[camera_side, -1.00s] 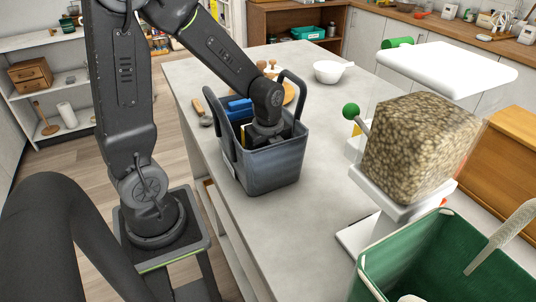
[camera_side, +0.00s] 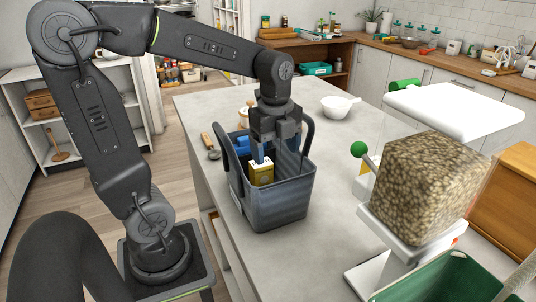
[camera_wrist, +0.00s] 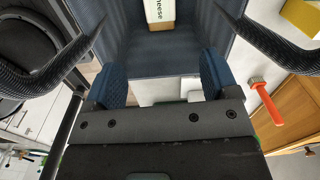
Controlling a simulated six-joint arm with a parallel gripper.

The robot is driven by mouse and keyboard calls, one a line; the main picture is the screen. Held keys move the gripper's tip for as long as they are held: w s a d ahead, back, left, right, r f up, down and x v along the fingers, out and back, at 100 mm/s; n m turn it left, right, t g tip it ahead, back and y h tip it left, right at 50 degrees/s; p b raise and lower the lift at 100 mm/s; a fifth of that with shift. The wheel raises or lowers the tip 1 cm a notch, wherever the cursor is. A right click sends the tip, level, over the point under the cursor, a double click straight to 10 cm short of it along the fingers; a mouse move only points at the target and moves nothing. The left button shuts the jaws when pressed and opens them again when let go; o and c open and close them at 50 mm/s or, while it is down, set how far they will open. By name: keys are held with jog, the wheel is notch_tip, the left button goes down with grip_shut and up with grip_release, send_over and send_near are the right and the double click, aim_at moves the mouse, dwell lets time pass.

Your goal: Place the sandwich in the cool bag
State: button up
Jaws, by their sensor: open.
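The cool bag appears to be the dark blue-grey open tub with two upright handles (camera_side: 278,205) on the counter; its wall also shows in the wrist view (camera_wrist: 150,60). Inside it a yellow and white pack (camera_side: 261,173) stands upright; a pale pack with lettering ending in "heese" (camera_wrist: 160,10) shows in the wrist view. It is likely the sandwich, though its shape is partly cut off. My gripper (camera_side: 268,150) points down over the bag's mouth, at about rim height. Its blue-padded fingers (camera_wrist: 163,80) are apart with nothing between them.
The handles rise close on both sides of my gripper. A dispenser full of brown pieces (camera_side: 425,185) and a green tub (camera_side: 435,280) stand at right. A white bowl (camera_side: 337,106) is behind; counter between is clear.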

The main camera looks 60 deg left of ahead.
jog(key=s+d+r+n+t, duration=0.2)
jog(key=s+d+n+t, duration=0.3)
jog(key=n, duration=1.2)
jog(key=shift+s+d, duration=1.3)
jog(key=shift+s, duration=0.1)
jog(key=shift+r, duration=0.1)
